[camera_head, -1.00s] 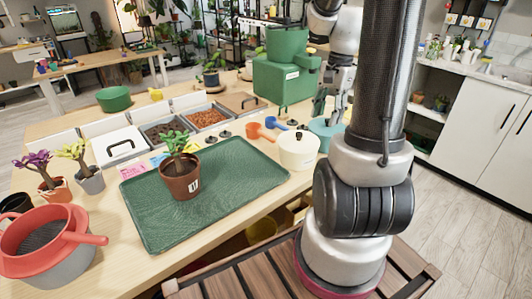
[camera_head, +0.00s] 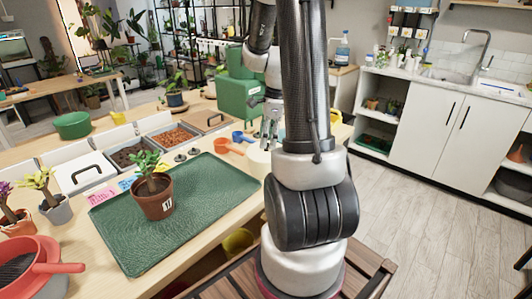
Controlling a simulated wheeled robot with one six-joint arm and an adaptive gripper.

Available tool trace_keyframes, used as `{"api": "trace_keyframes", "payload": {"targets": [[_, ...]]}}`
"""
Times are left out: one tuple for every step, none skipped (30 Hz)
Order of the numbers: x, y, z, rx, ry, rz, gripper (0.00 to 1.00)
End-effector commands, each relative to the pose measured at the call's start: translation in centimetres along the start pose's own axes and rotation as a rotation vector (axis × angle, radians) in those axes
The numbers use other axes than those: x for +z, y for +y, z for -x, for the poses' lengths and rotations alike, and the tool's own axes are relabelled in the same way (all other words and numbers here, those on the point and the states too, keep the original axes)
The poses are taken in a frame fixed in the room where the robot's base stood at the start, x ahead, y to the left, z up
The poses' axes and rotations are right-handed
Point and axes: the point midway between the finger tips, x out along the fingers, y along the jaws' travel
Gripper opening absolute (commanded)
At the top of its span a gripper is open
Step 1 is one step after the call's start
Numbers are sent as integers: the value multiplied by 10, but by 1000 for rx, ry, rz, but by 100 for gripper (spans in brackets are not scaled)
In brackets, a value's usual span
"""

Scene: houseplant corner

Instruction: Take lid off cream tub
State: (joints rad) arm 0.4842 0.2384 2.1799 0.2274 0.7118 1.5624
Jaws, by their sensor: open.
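The cream tub (camera_head: 256,163) stands on the wooden bench just right of the green tray. Only its left part shows, since my arm covers the rest. Its lid cannot be made out clearly now. My gripper (camera_head: 269,133) points down, with its fingers apart and nothing seen between them. It appears just above or behind the tub; whether it touches the lid cannot be told.
The green tray (camera_head: 222,190) holds a potted plant (camera_head: 153,195). An orange scoop (camera_head: 229,146) and a blue scoop (camera_head: 242,137) lie behind the tub. A green canister (camera_head: 238,98) stands farther back.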

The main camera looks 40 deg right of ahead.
Motion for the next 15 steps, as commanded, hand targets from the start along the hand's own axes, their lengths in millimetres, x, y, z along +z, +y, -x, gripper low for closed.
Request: {"api": "trace_keyframes", "payload": {"targets": [[0,1,-8,4,0,0,47],[0,1,-12,3,0,0,47],[0,1,-15,2,0,0,47],[0,1,-17,2,0,0,47],[0,0,-18,1,0,0,47],[0,0,-19,1,0,0,47],[0,0,-19,0,0,0,47],[0,0,-19,0,0,0,47],[0,0,-19,0,0,1,47],[0,0,-19,0,0,1,47],[0,0,-19,0,0,1,47],[0,0,-19,0,0,1,43],[0,0,-19,0,0,1,38],[1,0,-19,0,0,1,32],[1,0,-19,0,0,1,25]]}}
